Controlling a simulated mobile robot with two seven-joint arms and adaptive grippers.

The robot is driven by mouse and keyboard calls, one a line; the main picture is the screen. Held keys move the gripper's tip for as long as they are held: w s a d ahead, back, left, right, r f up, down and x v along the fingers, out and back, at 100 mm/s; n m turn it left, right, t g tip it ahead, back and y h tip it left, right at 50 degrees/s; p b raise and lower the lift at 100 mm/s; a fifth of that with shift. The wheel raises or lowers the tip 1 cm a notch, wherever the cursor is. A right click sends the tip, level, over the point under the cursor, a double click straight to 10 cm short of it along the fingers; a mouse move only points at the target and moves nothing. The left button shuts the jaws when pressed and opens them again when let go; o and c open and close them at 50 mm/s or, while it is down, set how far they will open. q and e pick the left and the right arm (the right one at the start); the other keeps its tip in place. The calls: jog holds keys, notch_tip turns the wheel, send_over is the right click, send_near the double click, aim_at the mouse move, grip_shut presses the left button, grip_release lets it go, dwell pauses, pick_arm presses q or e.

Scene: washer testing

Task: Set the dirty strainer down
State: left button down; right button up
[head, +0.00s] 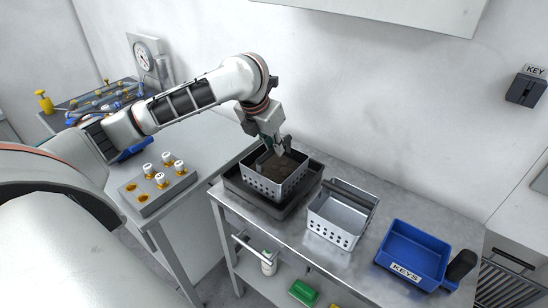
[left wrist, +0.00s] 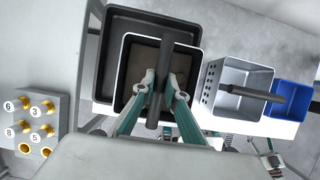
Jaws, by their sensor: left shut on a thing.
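The dirty strainer (head: 268,189) is a perforated metal basket with dark brown dirt inside. It sits within the outline of a black tray (head: 284,214) on the metal cart; I cannot tell whether it rests on the tray's floor. My left gripper (head: 279,150) reaches down from above and is shut on the strainer's dark handle bar. In the left wrist view the fingertips (left wrist: 165,97) close on that bar (left wrist: 166,62), with the strainer's pale rim (left wrist: 125,68) inside the black tray (left wrist: 112,40). My right gripper is not in view.
A second, empty-looking strainer (head: 335,228) stands right of the tray. A blue KEYS bin (head: 425,262) is further right. A grey block with several numbered fittings (head: 150,200) sits on the left table. The wall rises close behind the cart.

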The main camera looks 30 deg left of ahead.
pick_arm(q)
jog(key=shift+f, duration=2)
jog(key=c, duration=2)
grip_release()
jog(key=shift+f, duration=0.1)
jog(key=shift+c, duration=0.2)
jog(key=shift+r, duration=0.25)
jog(key=v, duration=1)
jog(key=shift+s, duration=0.1)
jog(key=shift+v, duration=0.8)
